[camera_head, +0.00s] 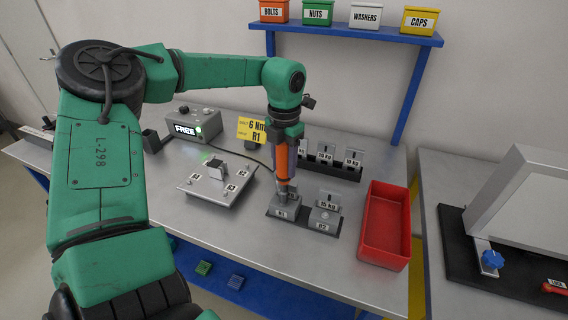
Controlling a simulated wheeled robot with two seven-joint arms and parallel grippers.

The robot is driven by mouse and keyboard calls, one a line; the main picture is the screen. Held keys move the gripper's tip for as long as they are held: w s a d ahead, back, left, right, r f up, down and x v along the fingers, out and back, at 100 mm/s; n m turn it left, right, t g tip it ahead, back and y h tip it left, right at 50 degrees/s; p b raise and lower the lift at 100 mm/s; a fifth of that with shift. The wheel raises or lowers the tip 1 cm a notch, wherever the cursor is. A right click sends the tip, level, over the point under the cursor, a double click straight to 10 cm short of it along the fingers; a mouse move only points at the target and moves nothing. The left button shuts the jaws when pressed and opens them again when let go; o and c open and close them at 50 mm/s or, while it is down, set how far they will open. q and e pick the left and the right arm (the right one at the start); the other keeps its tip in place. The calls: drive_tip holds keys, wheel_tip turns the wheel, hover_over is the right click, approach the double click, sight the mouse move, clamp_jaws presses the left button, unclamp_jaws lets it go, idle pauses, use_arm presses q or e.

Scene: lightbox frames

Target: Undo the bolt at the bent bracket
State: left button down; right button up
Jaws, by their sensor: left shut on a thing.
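My left gripper (286,130), at the end of the green arm, is shut on an upright orange and grey power tool (283,162). A yellow tag (251,130) reading "6 Nm R1" shows beside the tool. The tool's lower end is at the R1 block of a dark base (273,214); I cannot tell whether it is seated there or just above. A grey metal piece (221,168), perhaps the bent bracket, stands on a plate (192,186) with several numbered labels, left of the tool. No bolt can be made out. My right gripper is not in view.
A control box (193,124) reading "FREE" has a green light. A red tray (384,224) lies to the right. A dark rack (345,172) with labelled blocks stands behind the tool. A blue shelf (345,36) holds labelled bins. A second bench carries a grey device (515,205).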

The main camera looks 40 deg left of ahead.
sight(283, 151)
use_arm(q)
drive_tip(key=shift+f+b, duration=0.5)
drive_tip(key=shift+b, duration=0.1)
idle(0.7)
drive_tip(key=shift+s+d+f, duration=0.1)
drive_tip(key=shift+s+f, duration=0.15)
drive_tip(key=shift+s, duration=0.05)
idle(2.1)
drive_tip(key=r+p, duration=0.1)
drive_tip(key=r, duration=0.1)
drive_tip(key=r+p, duration=0.2)
drive_tip(key=r, duration=0.1)
drive_tip(key=shift+w+r, duration=0.2)
drive_tip(key=shift+r, duration=0.05)
drive_tip(key=shift+w+f, duration=0.1)
idle(1.5)
